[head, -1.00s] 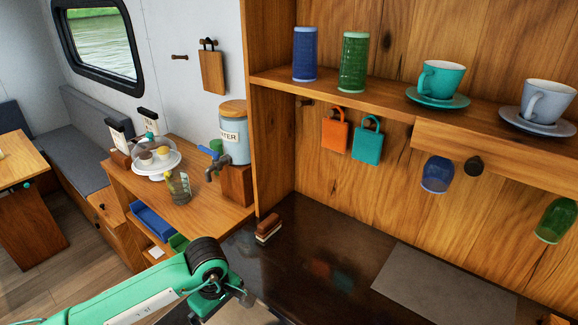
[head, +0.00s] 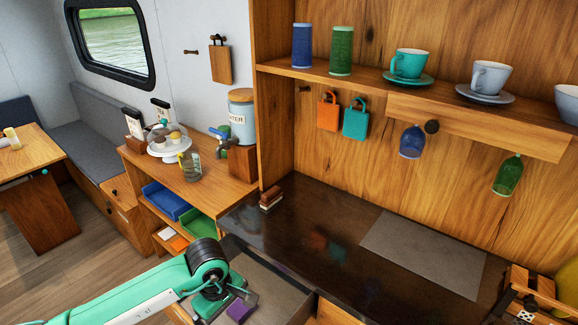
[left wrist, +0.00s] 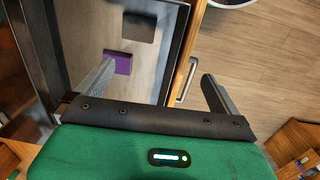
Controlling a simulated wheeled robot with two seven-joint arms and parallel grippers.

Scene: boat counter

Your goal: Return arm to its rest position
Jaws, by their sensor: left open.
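My left arm (head: 150,287) is green and comes in from the lower left in the head view. Its wrist end is over an open drawer (head: 275,290) under the counter. In the left wrist view my left gripper (left wrist: 160,70) is open, with its two dark fingers spread apart and nothing between them. A purple block (left wrist: 118,62) lies in the drawer beyond the left finger; it also shows in the head view (head: 240,311). The drawer's metal handle (left wrist: 187,80) appears between the fingers, apparently farther down. My right gripper is not in view.
The dark counter (head: 310,235) holds a small brush (head: 271,198) and a grey mat (head: 424,253). A wooden holder (head: 528,290) stands at the lower right. Cups line the shelf (head: 350,76), with glasses hanging below. A side cabinet with a water dispenser (head: 242,118) stands at left.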

